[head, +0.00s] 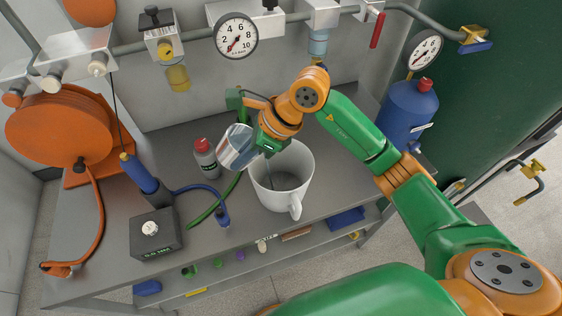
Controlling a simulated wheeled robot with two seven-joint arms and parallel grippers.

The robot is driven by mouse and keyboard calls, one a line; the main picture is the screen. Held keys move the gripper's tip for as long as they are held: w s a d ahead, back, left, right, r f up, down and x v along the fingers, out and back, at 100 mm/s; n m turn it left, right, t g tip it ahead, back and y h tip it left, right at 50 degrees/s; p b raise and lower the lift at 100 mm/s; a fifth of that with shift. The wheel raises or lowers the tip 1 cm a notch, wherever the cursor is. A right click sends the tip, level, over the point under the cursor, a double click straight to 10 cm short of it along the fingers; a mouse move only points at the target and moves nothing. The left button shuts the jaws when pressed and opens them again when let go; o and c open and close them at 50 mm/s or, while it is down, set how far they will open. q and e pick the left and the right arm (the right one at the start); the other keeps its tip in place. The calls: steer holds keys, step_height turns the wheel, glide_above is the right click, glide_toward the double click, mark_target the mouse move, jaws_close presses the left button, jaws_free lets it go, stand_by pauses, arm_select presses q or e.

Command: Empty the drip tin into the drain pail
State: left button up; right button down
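The drip tin (236,150) is a shiny metal can. It is tilted beside my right gripper (262,146), at the left rim of the pail and above the bench. My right gripper is shut on the tin; its fingertips are partly hidden by the hand. The drain pail (298,160) is a white bucket-like vessel with a handle at its front, standing upright on the bench. Its grey inside bottom shows; I cannot tell whether liquid is in it or running from the tin. My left gripper is not in view.
Left of the pail on the grey bench (185,262) stand a grey bottle with a red cap (206,158), a dark box (155,235) and an orange hose reel (62,135). A green hose runs behind the tin. A blue cylinder (405,110) stands at the right. Pipes and gauges line the wall.

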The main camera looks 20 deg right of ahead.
steer(key=shift+d+f, duration=0.1)
steer(key=shift+s+y, duration=0.15)
steer(key=shift+y, duration=0.15)
steer(key=shift+d+b, duration=0.15)
steer(key=shift+b, duration=0.25)
steer(key=shift+r+y, duration=0.2)
steer(key=shift+y, duration=0.1)
steer(key=shift+d+r+t+y+b, duration=0.15)
steer(key=shift+d+t+y+b, duration=0.15)
steer(key=shift+y+b, duration=0.15)
steer(key=shift+d+f+y+b, duration=0.15)
steer(key=shift+f+y+b, duration=0.5)
steer(key=shift+b, duration=1)
steer(key=shift+s+d+r+t+y+b, duration=0.1)
steer(key=shift+d+r+t+y+b, duration=0.25)
steer(key=shift+y+b, duration=0.6)
stand_by(0.6)
steer(key=shift+d+f+t+y+b, duration=0.15)
steer(key=shift+f+t+y+b, duration=0.25)
steer(key=shift+y+b, duration=0.85)
steer(key=shift+s+d+b, duration=0.1)
steer(key=shift+d+b, duration=0.1)
steer(key=shift+b, duration=0.5)
